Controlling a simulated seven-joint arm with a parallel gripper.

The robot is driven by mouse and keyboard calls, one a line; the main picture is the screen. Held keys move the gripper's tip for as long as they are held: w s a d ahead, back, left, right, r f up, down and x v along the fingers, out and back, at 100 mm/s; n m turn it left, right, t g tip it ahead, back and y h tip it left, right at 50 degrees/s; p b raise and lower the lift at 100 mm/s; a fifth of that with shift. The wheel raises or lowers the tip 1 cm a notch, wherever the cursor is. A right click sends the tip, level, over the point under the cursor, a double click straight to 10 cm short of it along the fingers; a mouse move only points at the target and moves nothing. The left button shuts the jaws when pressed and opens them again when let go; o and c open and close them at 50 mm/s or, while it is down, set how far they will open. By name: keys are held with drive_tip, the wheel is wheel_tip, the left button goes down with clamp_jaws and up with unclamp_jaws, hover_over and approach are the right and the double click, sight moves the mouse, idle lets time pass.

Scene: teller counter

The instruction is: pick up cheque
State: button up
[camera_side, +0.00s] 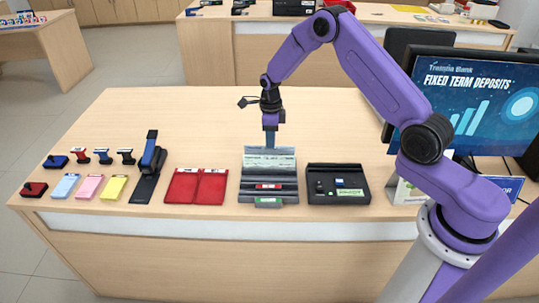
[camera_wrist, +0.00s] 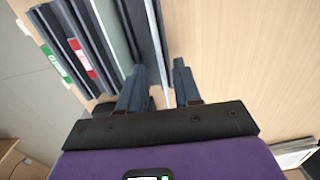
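The cheque (camera_side: 269,161) is a pale greenish slip in the back slot of a grey stepped holder (camera_side: 251,197). In the wrist view, it appears as a pale green strip (camera_wrist: 110,25) among the dark bars of the holder. My gripper (camera_side: 270,146) points down at the back of the holder, close to the cheque's upper edge. In the wrist view, my gripper (camera_wrist: 159,88) has its two fingers apart, with the holder's back edge reaching toward the gap. I cannot tell whether a finger touches the cheque or holder.
The holder's front steps carry red (camera_side: 268,186) and green (camera_side: 268,202) labels. A red folder (camera_side: 195,186) lies to its left and a black tray (camera_side: 338,195) to its right. Stamps and coloured pads (camera_side: 89,187) lie further left. A monitor (camera_side: 475,105) stands right.

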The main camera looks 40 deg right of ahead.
sight(270, 154)
wheel_tip(270, 154, down, 5)
drive_tip(key=shift+w+a+r, duration=0.1)
drive_tip(key=shift+a, duration=0.05)
drive_tip(key=shift+c, duration=0.3)
clamp_jaws()
